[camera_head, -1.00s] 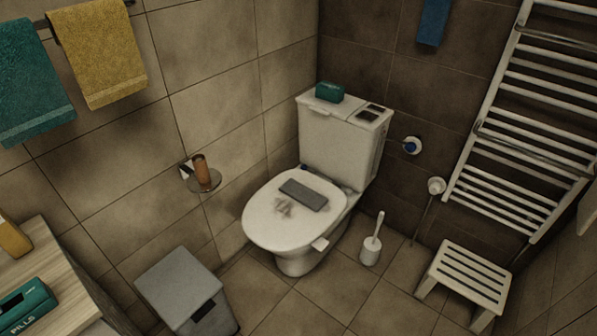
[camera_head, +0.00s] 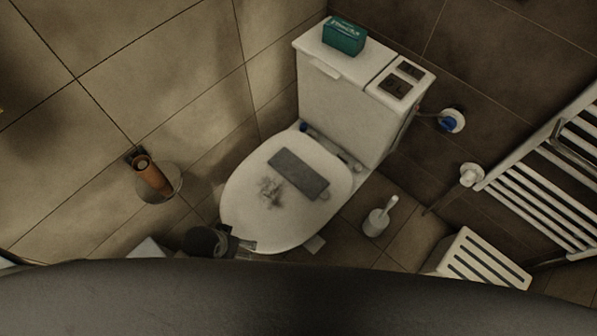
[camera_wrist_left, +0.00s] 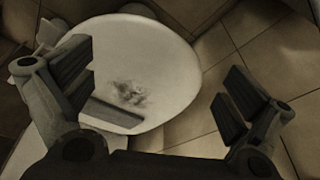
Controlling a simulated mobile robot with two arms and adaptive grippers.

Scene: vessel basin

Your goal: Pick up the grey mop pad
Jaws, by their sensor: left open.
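The grey mop pad (camera_head: 298,173) lies flat on the closed white toilet lid (camera_head: 240,196), beside a dark smudge. It also shows in the left wrist view (camera_wrist_left: 114,114), below the smudge and between my fingers. My left gripper (camera_head: 243,246) is at the near left edge of the lid, apart from the pad. In the left wrist view my left gripper (camera_wrist_left: 160,90) is wide open and empty. My right gripper is in neither view.
A teal box (camera_head: 344,36) stands on the cistern (camera_head: 340,75). A toilet brush (camera_head: 378,217) stands on the floor to the right, near a white slatted stool (camera_head: 478,262) and a towel radiator (camera_head: 545,185). A paper holder (camera_head: 155,180) is on the left wall.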

